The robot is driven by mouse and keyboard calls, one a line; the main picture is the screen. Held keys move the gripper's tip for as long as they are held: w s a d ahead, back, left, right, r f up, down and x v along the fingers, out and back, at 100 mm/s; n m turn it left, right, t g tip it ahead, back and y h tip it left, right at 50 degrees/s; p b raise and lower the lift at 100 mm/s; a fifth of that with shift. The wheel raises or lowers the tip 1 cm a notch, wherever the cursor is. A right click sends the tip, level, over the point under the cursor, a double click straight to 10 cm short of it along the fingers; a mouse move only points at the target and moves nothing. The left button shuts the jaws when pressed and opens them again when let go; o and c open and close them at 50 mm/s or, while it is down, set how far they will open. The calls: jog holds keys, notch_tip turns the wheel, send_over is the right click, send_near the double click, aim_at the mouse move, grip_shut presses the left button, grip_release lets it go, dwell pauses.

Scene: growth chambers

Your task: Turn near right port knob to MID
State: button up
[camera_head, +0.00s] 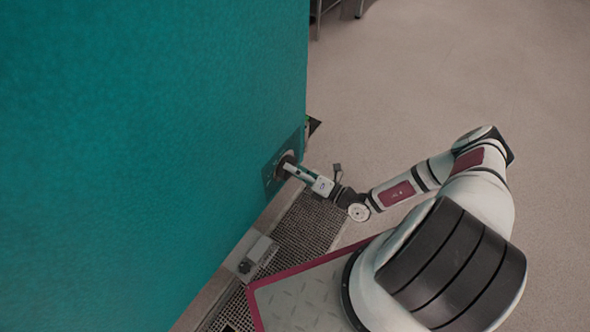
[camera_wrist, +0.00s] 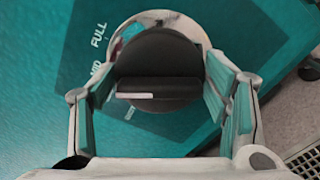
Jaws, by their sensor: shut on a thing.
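The port knob (camera_wrist: 160,60) is dark and round with a raised grip bar, on a dark plate (camera_wrist: 85,45) on the teal wall. My gripper (camera_wrist: 158,88) is shut on the knob, one finger on each side. The white line on the grip bar points left in the wrist view. The plate's FULL label shows at upper left; the MID label below it is partly covered by the left finger. In the head view my gripper (camera_head: 300,172) meets the knob at the wall's far right end.
The teal wall (camera_head: 150,130) fills the left of the head view. A small grey box with a dark knob (camera_head: 250,258) sits on the ledge below, beside a dark grating (camera_head: 308,222). Pale floor (camera_head: 440,70) is open to the right. Metal legs stand at the top.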

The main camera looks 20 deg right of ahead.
dwell(0.4)
jog(key=o, duration=0.9)
jog(key=shift+o, duration=0.2)
jog(key=v, duration=1.2)
